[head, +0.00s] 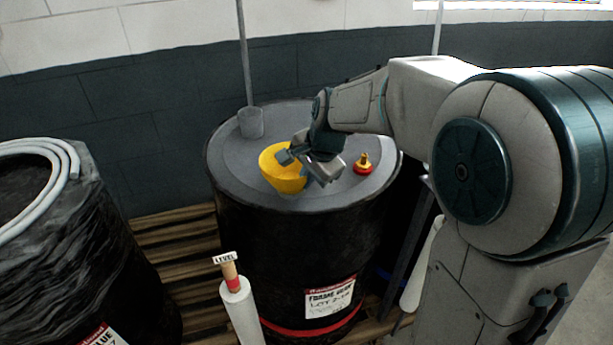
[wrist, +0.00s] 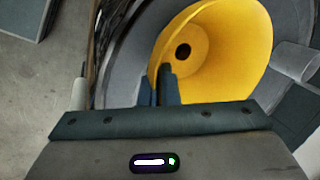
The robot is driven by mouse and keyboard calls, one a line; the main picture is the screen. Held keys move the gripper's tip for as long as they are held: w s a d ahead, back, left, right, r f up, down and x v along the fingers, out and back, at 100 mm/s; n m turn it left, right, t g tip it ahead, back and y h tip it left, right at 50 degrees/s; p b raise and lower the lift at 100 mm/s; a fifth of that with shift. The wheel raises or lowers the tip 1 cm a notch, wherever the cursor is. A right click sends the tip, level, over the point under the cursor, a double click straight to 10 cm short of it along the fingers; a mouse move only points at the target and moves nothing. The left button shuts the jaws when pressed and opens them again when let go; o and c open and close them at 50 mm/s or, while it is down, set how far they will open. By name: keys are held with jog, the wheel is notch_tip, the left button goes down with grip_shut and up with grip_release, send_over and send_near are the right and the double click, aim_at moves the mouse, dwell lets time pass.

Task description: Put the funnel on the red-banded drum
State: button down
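The yellow funnel (head: 273,168) is over the grey top of the black drum, wide mouth up. The drum (head: 290,255) has a red band (head: 310,331) low on its side and a white label. My gripper (head: 304,172) is at the funnel's right edge. In the wrist view my fingers (wrist: 159,88) are close together with the funnel's wall (wrist: 225,50) between them, one finger inside the mouth. The funnel's dark hole shows there. Its spout is hidden, and I cannot tell whether it touches the drum top.
A brass and red fitting (head: 363,166) stands on the drum top, right of my gripper. A grey cup (head: 251,122) with an upright rod stands at the back left. A tube marked LEVEL (head: 238,300) stands in front. Another black drum (head: 90,255) with a coiled hose is left.

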dwell(0.3)
jog(key=c, duration=1)
grip_release()
jog(key=shift+c, duration=0.2)
jog(key=shift+r+p, duration=3.15)
jog(key=shift+r, duration=0.85)
jog(key=s+d+n+h, duration=0.1)
jog(key=s+d+n, duration=0.4)
jog(key=s, duration=0.5)
jog(key=s+d+n+h, duration=0.1)
jog(key=s+d+n, duration=0.4)
jog(key=s, duration=0.6)
jog(key=shift+s+d+f+h+b, duration=0.25)
jog(key=shift+d+f+h+b, duration=0.15)
jog(key=shift+d, duration=0.65)
